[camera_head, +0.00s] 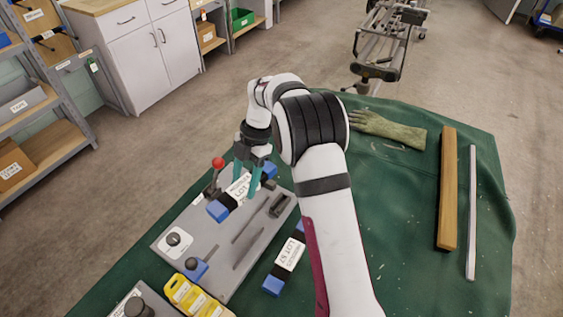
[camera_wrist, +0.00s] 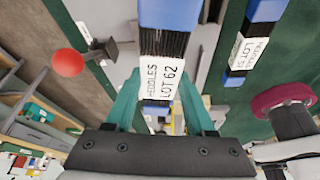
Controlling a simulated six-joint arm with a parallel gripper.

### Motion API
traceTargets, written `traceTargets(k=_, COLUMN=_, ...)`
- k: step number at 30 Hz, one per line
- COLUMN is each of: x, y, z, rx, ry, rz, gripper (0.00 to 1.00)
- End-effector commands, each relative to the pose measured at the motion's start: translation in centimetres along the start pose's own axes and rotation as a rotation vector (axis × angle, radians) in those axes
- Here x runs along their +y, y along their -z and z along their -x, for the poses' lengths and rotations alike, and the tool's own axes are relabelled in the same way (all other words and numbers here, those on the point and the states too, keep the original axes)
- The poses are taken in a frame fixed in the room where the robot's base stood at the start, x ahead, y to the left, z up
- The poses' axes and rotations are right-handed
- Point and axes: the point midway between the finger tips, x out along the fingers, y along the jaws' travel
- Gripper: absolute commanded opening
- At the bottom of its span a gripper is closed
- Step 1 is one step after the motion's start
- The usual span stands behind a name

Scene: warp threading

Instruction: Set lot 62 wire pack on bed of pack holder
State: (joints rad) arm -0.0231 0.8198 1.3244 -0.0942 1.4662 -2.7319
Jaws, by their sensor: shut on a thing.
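The lot 62 wire pack (camera_head: 218,210) has blue end blocks, dark wires and a white label. In the wrist view the pack (camera_wrist: 165,80) sits between the teal fingers, its label reading "HEDDLES LOT 62". My gripper (camera_head: 246,186) is shut on the pack's middle and holds it over the far part of the grey pack holder (camera_head: 175,258). I cannot tell whether the pack touches the holder. The pack and gripper hide part of the holder beneath. A red-knobbed lever (camera_head: 217,164) stands on the holder beside the pack; its knob also shows in the wrist view (camera_wrist: 67,63).
A similar blue-ended pack (camera_head: 290,255), its label seeming to read lot 57, lies on the green cloth (camera_head: 410,245) right of the holder. Yellow blocks (camera_head: 190,296) lie nearby. A glove (camera_head: 388,128), a wooden bar (camera_head: 447,190) and a pale strip (camera_head: 472,212) lie to the right.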

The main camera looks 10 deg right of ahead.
Motion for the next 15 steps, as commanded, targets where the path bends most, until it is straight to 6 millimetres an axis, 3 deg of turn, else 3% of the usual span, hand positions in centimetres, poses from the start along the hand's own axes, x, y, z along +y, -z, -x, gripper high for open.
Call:
traceTargets(k=5, x=0.3, y=2.2, z=-1.0, rx=0.014, ry=0.06, rz=0.156, gripper=0.0)
traceTargets(k=15, x=0.3, y=0.9, z=-4.4, rx=0.015, ry=0.061, rz=0.161, gripper=0.0)
